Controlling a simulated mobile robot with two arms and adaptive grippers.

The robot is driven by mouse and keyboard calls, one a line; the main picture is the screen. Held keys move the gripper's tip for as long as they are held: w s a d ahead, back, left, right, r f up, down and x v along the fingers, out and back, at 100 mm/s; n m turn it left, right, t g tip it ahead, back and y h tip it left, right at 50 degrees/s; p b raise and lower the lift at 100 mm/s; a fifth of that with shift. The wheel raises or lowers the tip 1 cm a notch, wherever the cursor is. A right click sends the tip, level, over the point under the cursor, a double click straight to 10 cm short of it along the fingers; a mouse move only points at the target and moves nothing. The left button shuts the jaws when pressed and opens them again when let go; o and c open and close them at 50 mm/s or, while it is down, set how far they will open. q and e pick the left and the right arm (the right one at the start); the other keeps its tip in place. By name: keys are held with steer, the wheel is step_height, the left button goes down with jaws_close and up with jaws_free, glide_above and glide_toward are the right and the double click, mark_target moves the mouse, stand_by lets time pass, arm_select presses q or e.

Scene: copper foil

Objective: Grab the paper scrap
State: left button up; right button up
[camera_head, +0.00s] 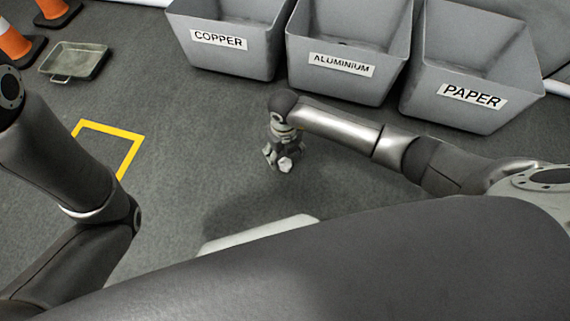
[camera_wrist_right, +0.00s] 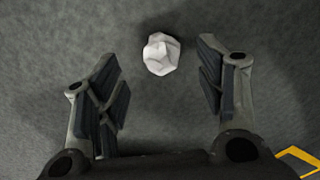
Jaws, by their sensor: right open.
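The paper scrap is a crumpled white ball (camera_wrist_right: 161,54) on the grey floor in the right wrist view. It lies ahead of my right gripper (camera_wrist_right: 160,85), roughly centred between the two spread fingers and just beyond their tips, with no finger touching it. In the head view the scrap (camera_head: 286,164) shows as a small white lump at the lower end of my right gripper (camera_head: 278,158), which points down at the floor. My left arm shows at the left edge, but its gripper is out of view.
Three grey bins labelled copper (camera_head: 220,58), aluminium (camera_head: 342,88) and paper (camera_head: 470,112) stand at the back. A metal tray (camera_head: 75,61) and orange cones (camera_head: 14,42) are at the far left. A yellow floor marking (camera_head: 131,154) lies left of centre. Open floor surrounds the right gripper.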

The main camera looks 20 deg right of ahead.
mark_target(285, 162)
steer(key=f+b, duration=0.4)
steer(key=f, duration=0.1)
steer(key=shift+s+d, duration=0.1)
steer(key=shift+s, duration=0.1)
steer(key=shift+r, duration=0.1)
steer(key=shift+c, duration=0.3)
steer(key=c, duration=0.7)
